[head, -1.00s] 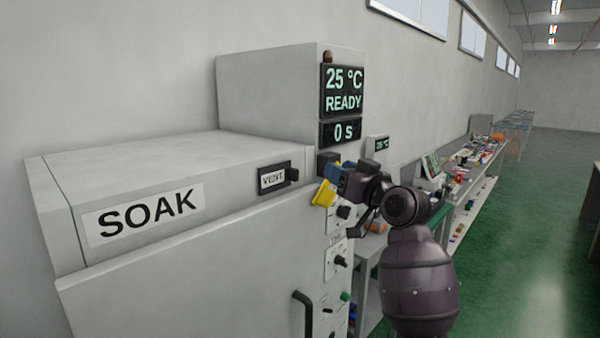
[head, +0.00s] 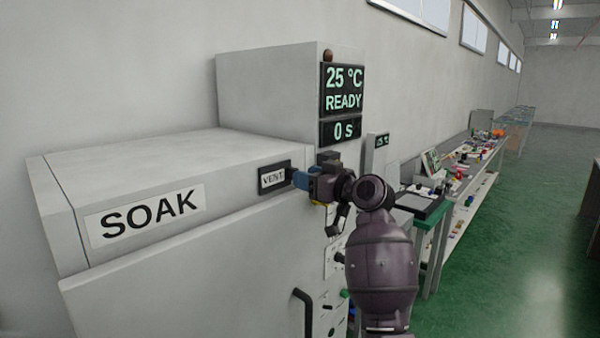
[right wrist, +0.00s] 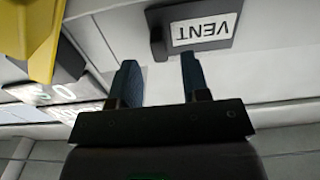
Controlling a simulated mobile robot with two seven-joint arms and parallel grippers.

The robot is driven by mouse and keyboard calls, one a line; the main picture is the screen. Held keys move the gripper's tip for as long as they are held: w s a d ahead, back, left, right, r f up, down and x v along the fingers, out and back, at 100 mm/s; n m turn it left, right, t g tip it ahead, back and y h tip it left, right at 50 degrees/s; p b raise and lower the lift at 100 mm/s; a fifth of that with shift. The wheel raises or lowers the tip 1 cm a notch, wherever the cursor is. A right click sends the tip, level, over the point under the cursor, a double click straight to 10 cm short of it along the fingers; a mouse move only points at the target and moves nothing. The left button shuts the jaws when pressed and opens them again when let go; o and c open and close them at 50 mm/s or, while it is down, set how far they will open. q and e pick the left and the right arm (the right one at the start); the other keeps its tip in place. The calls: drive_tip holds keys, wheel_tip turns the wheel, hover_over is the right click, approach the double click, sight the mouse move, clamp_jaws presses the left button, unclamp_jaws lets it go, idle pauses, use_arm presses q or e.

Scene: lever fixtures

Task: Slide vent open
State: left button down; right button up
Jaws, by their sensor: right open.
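The vent slider plate (head: 274,178), a dark plate with a white VENT label, sits on the upper front of the grey SOAK oven (head: 180,265). In the right wrist view the plate (right wrist: 200,27) appears upside down, with its dark knob (right wrist: 158,45) at the left end. My right gripper (head: 301,179) is at the plate's right end and hides the knob in the head view. In the right wrist view its blue fingers (right wrist: 160,70) are apart and empty, with the knob just beyond the gap between them. My left gripper is out of view.
A yellow part (right wrist: 28,38) is close beside the fingers in the wrist view. A display (head: 342,90) reading 25 °C READY stands above my right gripper. A black door handle (head: 303,310) is below. A cluttered bench (head: 465,190) runs along the wall at right.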

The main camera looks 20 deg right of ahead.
sight(280, 178)
drive_tip(key=shift+x, duration=1.4)
clamp_jaws()
